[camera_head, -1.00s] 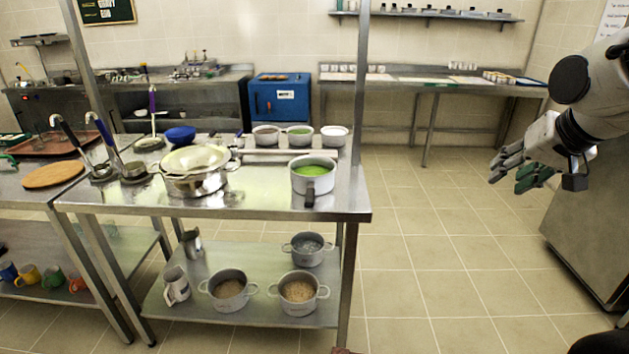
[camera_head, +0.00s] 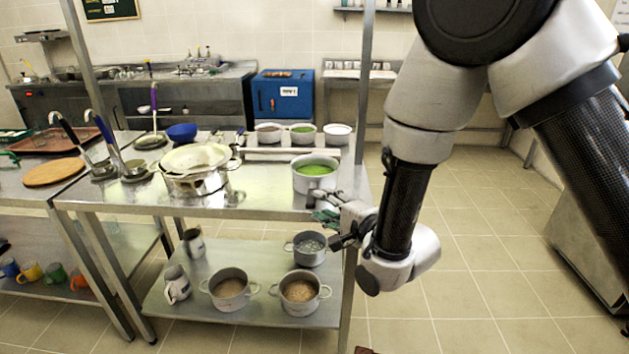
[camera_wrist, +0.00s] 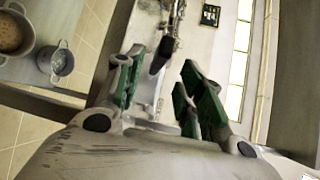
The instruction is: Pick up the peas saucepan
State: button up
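The peas saucepan (camera_head: 312,183) is a grey pot with green contents, standing upright near the right end of the steel table (camera_head: 262,200). Its handle points toward the table's front edge and is partly hidden by my gripper. My gripper (camera_head: 325,205) is at the front edge, just below the saucepan, with green finger pads. In the wrist view my gripper (camera_wrist: 157,85) is open, its fingers apart with nothing held between them. A dark elongated thing shows beyond the fingertips there; I cannot tell if it is the handle. Contact with the saucepan cannot be told.
A large pot (camera_head: 195,184) with a pale bowl on top stands left of the saucepan. Several small pots, one with green contents (camera_head: 303,129), stand behind. More pots (camera_head: 301,292) sit on the lower shelf. A table post (camera_head: 364,80) rises behind on the right.

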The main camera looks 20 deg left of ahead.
aim_at(314, 199)
jog(key=x, duration=0.5)
jog(key=shift+w+f, duration=0.2)
grip_shut()
